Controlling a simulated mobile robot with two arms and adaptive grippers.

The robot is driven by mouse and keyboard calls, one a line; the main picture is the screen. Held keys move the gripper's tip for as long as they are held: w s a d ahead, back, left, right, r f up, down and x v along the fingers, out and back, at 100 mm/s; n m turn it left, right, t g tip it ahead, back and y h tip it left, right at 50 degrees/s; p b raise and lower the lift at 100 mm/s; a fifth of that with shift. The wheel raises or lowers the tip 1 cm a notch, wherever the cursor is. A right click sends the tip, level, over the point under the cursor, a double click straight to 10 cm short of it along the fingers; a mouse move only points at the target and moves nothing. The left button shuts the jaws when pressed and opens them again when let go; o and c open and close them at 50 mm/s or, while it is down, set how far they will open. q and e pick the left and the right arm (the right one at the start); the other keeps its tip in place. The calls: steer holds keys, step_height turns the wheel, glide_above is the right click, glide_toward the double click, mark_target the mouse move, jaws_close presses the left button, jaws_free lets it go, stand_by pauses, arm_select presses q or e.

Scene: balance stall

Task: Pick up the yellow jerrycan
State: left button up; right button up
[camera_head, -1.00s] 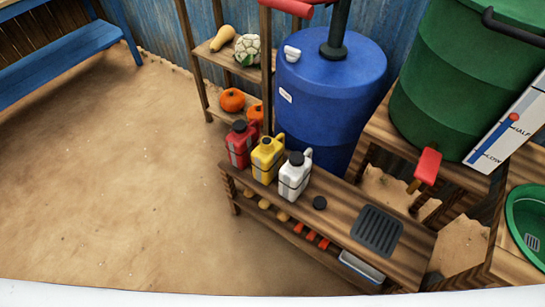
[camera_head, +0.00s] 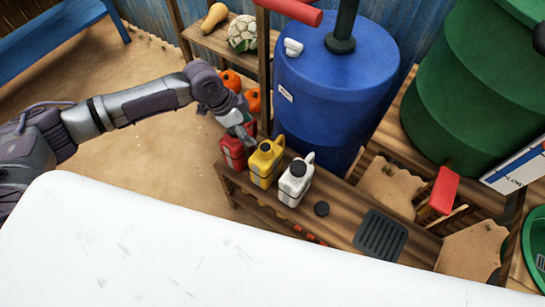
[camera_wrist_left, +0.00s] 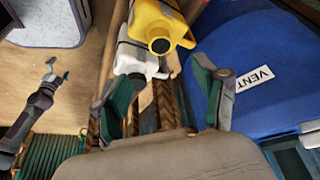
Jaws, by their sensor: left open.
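The yellow jerrycan (camera_head: 266,163) stands upright on the wooden bench (camera_head: 342,222), between the red jerrycan (camera_head: 234,152) and the white jerrycan (camera_head: 294,184). My left gripper (camera_head: 245,132) is above and in front of the red jerrycan, partly covering it, close to the yellow one's upper left. The left wrist view shows its two fingers apart and empty (camera_wrist_left: 165,92), with the yellow jerrycan (camera_wrist_left: 152,25) and its dark cap beyond them. The white jerrycan (camera_wrist_left: 136,57) shows there too. An arm that looks like my right, with its small gripper (camera_wrist_left: 55,72), is at the left there.
A blue barrel (camera_head: 335,90) stands close behind the jerrycans. A shelf post (camera_head: 263,65) and pumpkins (camera_head: 231,80) are behind the left gripper. A black round cap (camera_head: 321,208) and a dark grate (camera_head: 381,234) lie on the bench to the right.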

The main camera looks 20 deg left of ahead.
mark_target(264, 147)
arm_select(q)
steer(key=x, duration=0.7)
steer(key=shift+d+f, duration=0.15)
steer(key=shift+f, duration=0.05)
steer(key=shift+x, duration=3.05)
steer(key=shift+w, duration=0.1)
jaws_close()
